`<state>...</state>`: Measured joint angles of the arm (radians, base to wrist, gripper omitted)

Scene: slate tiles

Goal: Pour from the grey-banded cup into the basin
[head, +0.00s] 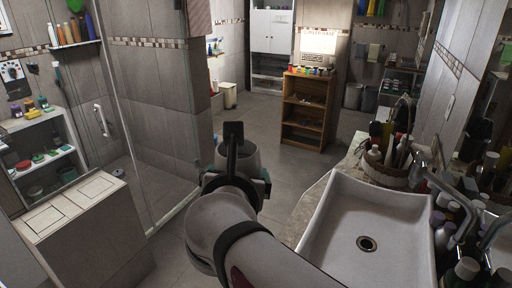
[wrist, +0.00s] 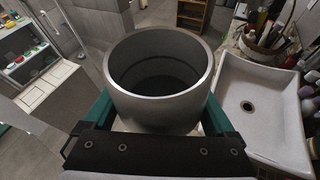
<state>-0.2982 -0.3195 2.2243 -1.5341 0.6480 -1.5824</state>
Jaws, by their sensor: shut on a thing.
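The cup (wrist: 160,105) is a pale grey, round, open-topped vessel, seen large in the wrist view. My gripper (wrist: 150,125) is shut on it, with one green-edged finger on each side. The cup looks about upright, and its inside is dark, so I cannot tell what it holds. In the head view the cup (head: 248,160) shows only partly, behind my gripper (head: 236,170). The basin (head: 325,215) is a white rectangular sink with a round drain, to the right of my gripper. It also shows at the right of the wrist view (wrist: 280,120). The cup is apart from the basin.
A basket (head: 385,172) of bottles and brushes stands behind the basin. A faucet (head: 462,222) and several bottles line its right side. A glass shower panel (head: 150,110) and a pale cabinet (head: 75,215) stand at the left. The floor beyond my gripper is clear.

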